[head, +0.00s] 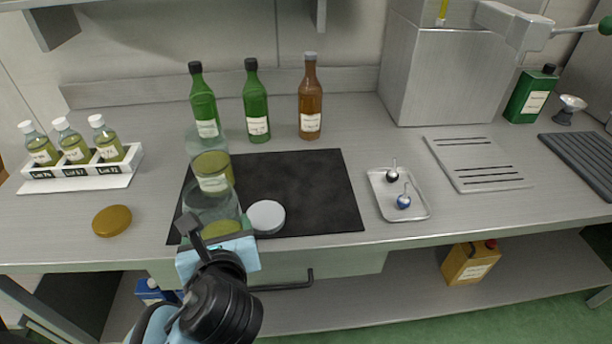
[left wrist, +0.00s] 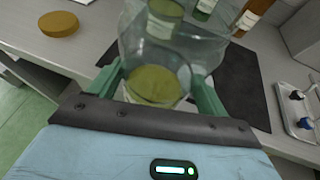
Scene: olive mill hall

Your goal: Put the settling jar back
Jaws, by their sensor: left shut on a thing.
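My left gripper (head: 216,240) is shut on a wide clear glass jar (head: 205,204) with olive-green at its bottom. The jar looks upright, over the near left part of the dark mat; I cannot tell whether its base touches anything. In the left wrist view the green fingers of my left gripper (left wrist: 163,92) sit on both sides of this jar (left wrist: 157,62). Just behind it is a second glass jar (head: 213,170), with olive-green contents and a pale label, partly seen through the first. I cannot read which one is the settling jar. My right gripper is out of view.
The dark mat (head: 300,190) holds a grey-white round lid (head: 266,217) close right of the held jar. An ochre disc (head: 112,220) lies left. Bottles (head: 257,105) stand behind, a bottle rack (head: 80,172) far left, a small tray (head: 414,208) right. The mat's right side is clear.

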